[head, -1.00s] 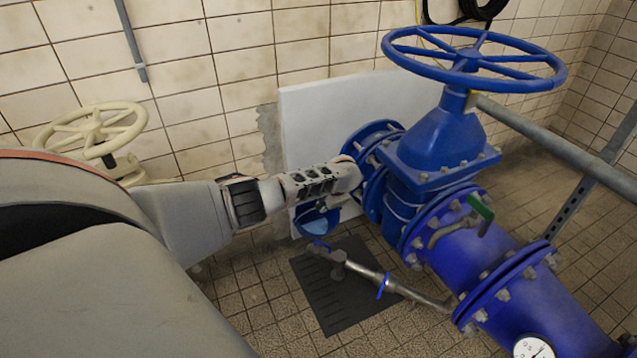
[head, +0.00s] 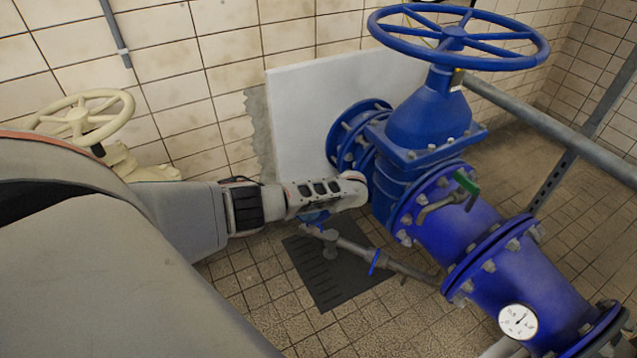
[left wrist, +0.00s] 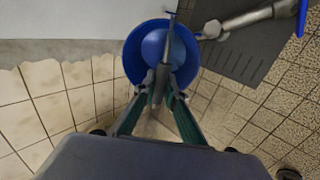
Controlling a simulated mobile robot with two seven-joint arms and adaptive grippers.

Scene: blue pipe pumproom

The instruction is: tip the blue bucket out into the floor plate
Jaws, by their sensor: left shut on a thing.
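The blue bucket (left wrist: 133,55) shows in the left wrist view with its round opening towards the camera and a lighter blue inside. My left gripper (left wrist: 161,84) is shut on the bucket, at a part crossing the opening; the exact grip is hard to make out. In the head view only a small blue piece of the bucket (head: 315,217) shows under my left wrist, and the fingers are hidden. The dark slotted floor plate (head: 325,287) lies in the tiled floor just below and right of the bucket; it also shows in the left wrist view (left wrist: 245,50). My right gripper is not in view.
A thin grey pipe (head: 405,268) with a blue lever crosses above the floor plate, close to the bucket. The big blue valve and pipe (head: 430,190) stand just right of my wrist. A white wall panel (head: 300,120) is behind. Floor at the front is clear.

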